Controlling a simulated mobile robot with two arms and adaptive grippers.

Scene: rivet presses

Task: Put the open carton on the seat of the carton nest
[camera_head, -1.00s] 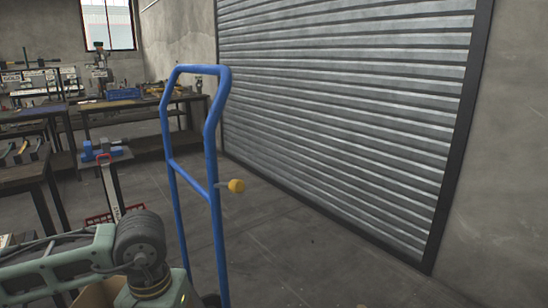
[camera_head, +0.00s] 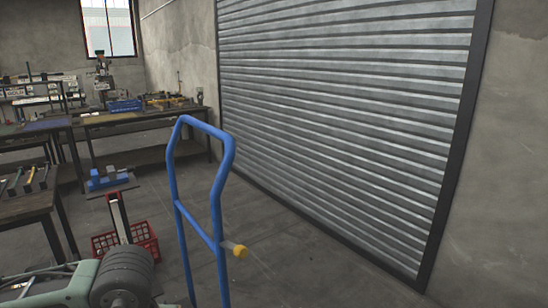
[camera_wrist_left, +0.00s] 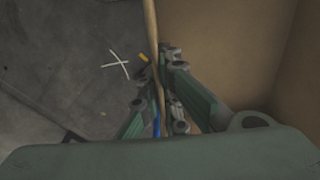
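The open carton (camera_wrist_left: 235,45) fills the right side of the left wrist view, with its tan inside wall showing. Its thin wall edge (camera_wrist_left: 151,30) runs down between the fingers of my left gripper (camera_wrist_left: 160,75). The fingers lie on both sides of this wall and look closed on it. In the head view my left arm is at the bottom left; its gripper and the carton are out of that picture. I cannot make out the carton nest or its seat. My right gripper is not in view.
A blue tubular frame (camera_head: 217,200) with a yellow knob (camera_head: 240,251) stands close ahead. A red crate (camera_head: 145,239) and a stand with a blue top (camera_head: 110,180) are left of it. Workbenches (camera_head: 130,118) line the left. Floor before the shutter (camera_head: 340,120) is clear.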

